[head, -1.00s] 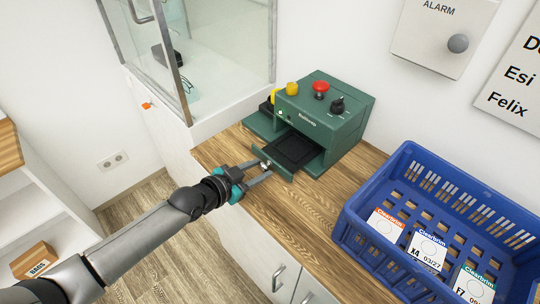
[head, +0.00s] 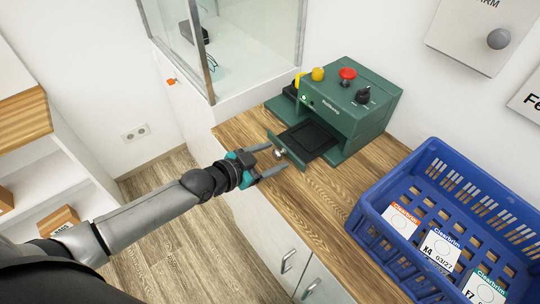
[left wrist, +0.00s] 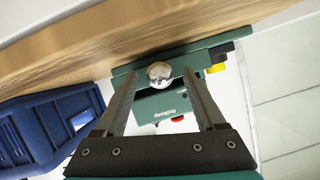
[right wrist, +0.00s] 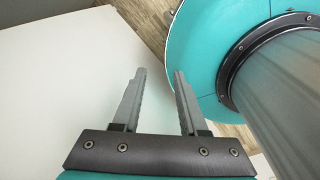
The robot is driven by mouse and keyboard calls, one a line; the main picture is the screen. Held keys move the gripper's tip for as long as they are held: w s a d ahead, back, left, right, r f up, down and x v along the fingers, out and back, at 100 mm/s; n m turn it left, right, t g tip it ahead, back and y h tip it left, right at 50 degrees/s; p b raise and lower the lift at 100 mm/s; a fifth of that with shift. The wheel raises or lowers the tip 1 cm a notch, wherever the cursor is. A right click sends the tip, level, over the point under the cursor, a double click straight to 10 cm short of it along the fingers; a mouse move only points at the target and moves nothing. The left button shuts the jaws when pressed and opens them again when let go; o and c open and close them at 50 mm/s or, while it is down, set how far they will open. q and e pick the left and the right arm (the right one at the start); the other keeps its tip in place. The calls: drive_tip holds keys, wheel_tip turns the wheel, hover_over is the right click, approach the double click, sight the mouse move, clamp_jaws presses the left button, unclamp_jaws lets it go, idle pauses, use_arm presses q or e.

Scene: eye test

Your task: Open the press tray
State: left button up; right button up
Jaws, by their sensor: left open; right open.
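The green press (head: 345,105) stands on the wooden counter. Its dark press tray (head: 308,137) sticks out of the front slot, pulled out. The tray has a green front panel with a round metal knob (head: 280,153). My left gripper (head: 279,157) is open, with its fingers on either side of the knob. In the left wrist view the knob (left wrist: 160,74) sits between the spread fingertips (left wrist: 160,72), with gaps on both sides. My right gripper (right wrist: 158,71) shows only in the right wrist view, open and empty.
A blue crate (head: 366,222) with labelled packets stands right of the press. A glass-walled case (head: 250,60) is behind at the left. The press carries a red button (head: 347,74) and a black knob (head: 363,96). Counter in front of the crate (head: 320,215) is clear.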

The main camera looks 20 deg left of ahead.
use_arm(q)
drive_tip(key=p+v, duration=0.4)
drive_tip(key=v, duration=1.1)
drive_tip(key=shift+p, duration=0.35)
drive_tip(key=shift+a, duration=0.1)
drive_tip(key=s+a+f+n+g+y, duration=0.1)
drive_tip(key=s+a+f+n+y, duration=0.15)
drive_tip(key=f, duration=0.55)
drive_tip(key=s+a+f+n+g+y, duration=0.1)
drive_tip(key=s+a+f+g+y, duration=0.2)
drive_tip(key=f, duration=0.5)
drive_tip(key=s+a+f+n+y, duration=0.1)
drive_tip(key=s+a+f, duration=0.25)
drive_tip(key=f, duration=0.45)
drive_tip(key=s+d+f+g, duration=0.2)
drive_tip(key=s+d+f, duration=0.2)
drive_tip(key=s, duration=0.2)
drive_tip(key=s+d+f+n+g, duration=0.1)
drive_tip(key=s+d+f+g, duration=0.1)
drive_tip(key=s+d+f, duration=0.2)
drive_tip(key=s+d+f+g, duration=0.3)
drive_tip(key=s+f, duration=0.2)
drive_tip(key=s, duration=0.5)
drive_tip(key=shift+d, duration=0.4)
